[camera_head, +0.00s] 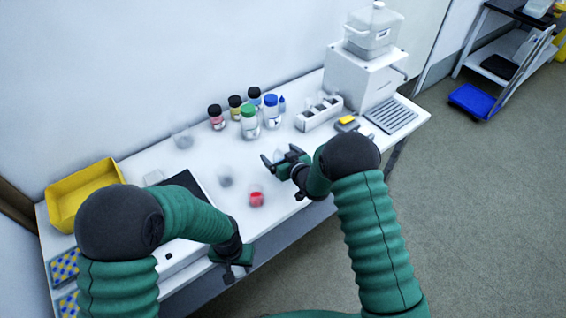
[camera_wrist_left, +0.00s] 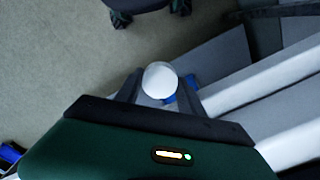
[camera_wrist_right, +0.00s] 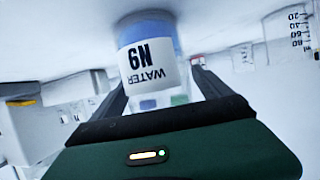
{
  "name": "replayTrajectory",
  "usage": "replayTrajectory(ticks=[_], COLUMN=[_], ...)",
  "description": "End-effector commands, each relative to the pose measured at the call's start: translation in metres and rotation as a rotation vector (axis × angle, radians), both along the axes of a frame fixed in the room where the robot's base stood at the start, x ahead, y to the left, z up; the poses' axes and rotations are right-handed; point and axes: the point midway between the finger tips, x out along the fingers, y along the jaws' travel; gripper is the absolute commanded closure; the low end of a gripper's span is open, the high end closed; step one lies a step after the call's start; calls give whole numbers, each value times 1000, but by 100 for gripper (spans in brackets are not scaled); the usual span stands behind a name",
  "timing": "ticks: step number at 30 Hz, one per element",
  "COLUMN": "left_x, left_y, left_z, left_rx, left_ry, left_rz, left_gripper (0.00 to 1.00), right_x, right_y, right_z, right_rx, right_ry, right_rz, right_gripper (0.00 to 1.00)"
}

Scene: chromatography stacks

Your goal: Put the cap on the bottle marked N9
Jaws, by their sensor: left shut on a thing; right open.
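The bottle marked N9 (camera_wrist_right: 150,60) shows in the right wrist view, upside down in the picture, with a white "N9 WATER" label and a blue band. In the head view it is a pale shape (camera_head: 279,156) at my right gripper (camera_head: 284,161), partly hidden. My right gripper is open, its fingers (camera_wrist_right: 160,95) on either side of the bottle in the picture; contact cannot be told. My left gripper (camera_head: 232,273) is off the table's front edge. In the left wrist view its fingertips (camera_wrist_left: 160,86) are shut on a round white cap (camera_wrist_left: 160,78).
Several capped bottles (camera_head: 249,123) stand at the back of the white table, beside a white rack (camera_head: 318,113). Clear beakers (camera_head: 225,178) and a red-filled one (camera_head: 256,199) stand near the middle. A yellow bin (camera_head: 82,190) is left; a boxy device (camera_head: 361,84) is right.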

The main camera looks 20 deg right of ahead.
Motion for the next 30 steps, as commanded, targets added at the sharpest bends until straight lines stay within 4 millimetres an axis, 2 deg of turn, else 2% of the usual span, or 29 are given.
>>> replayTrajectory(ticks=[6,7,25,30], left_x=[0,0,0,0], left_y=[0,0,0,0], left_z=[0,0,0,0], left_rx=[0,0,0,0], left_ry=[0,0,0,0], left_rz=[0,0,0,0], left_gripper=[98,98,98,98], right_x=[0,0,0,0], right_y=[0,0,0,0], right_z=[0,0,1,2], right_rx=[0,0,0,1], right_ry=[0,0,0,-3], right_rz=[0,0,0,0], right_gripper=[12,14,93,94])
